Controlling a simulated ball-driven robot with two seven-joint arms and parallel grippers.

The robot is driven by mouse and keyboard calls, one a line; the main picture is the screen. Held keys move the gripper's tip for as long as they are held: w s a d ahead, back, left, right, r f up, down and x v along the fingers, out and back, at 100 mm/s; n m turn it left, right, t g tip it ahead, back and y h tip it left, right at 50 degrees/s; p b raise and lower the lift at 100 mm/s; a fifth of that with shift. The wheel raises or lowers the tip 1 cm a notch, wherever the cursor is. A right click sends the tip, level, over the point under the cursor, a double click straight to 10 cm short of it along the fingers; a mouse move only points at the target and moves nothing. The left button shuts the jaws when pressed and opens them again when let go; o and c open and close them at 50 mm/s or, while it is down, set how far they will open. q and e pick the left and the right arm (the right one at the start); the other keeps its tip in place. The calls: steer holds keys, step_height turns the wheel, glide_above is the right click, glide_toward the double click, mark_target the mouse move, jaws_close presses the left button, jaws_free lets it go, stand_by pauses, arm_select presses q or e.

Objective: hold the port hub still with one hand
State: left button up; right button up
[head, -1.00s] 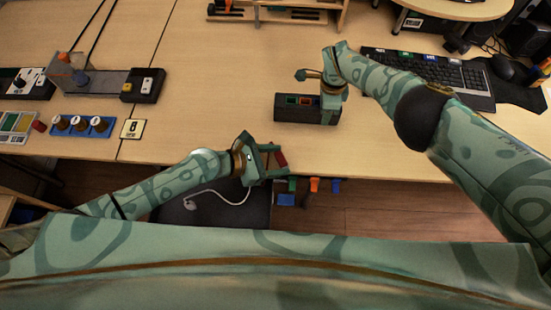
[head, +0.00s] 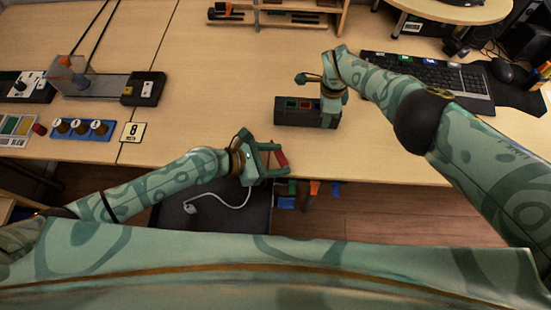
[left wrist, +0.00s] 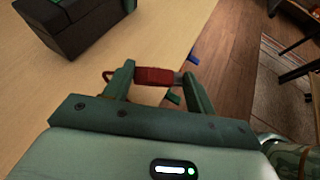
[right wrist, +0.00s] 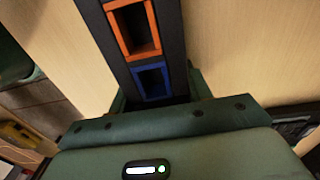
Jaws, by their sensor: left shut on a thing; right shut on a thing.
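The port hub (head: 292,121) is a dark box lying on the desk near its front edge, with green and red ports showing on top in the head view. In the right wrist view the hub (right wrist: 179,45) shows an orange port and a blue port. My right gripper (head: 330,112) is shut on the hub's right end from above; its fingertips are mostly hidden. My left gripper (head: 279,160) is shut on a red plug (left wrist: 153,76) in front of the desk edge, apart from the hub. The hub (left wrist: 75,28) also shows at the top left of the left wrist view.
A keyboard (head: 430,78) and mouse (head: 503,70) lie right of the hub.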

arm_select(q)
steer(key=shift+r, duration=1.35)
arm_select(e)
steer(key=o, duration=1.1)
steer(key=shift+o, duration=0.2)
steer(key=shift+w+r, duration=0.2)
steer(key=shift+r, duration=0.35)
steer(key=r, duration=1.1)
steer(key=shift+s, duration=0.2)
steer(key=shift+f, duration=0.1)
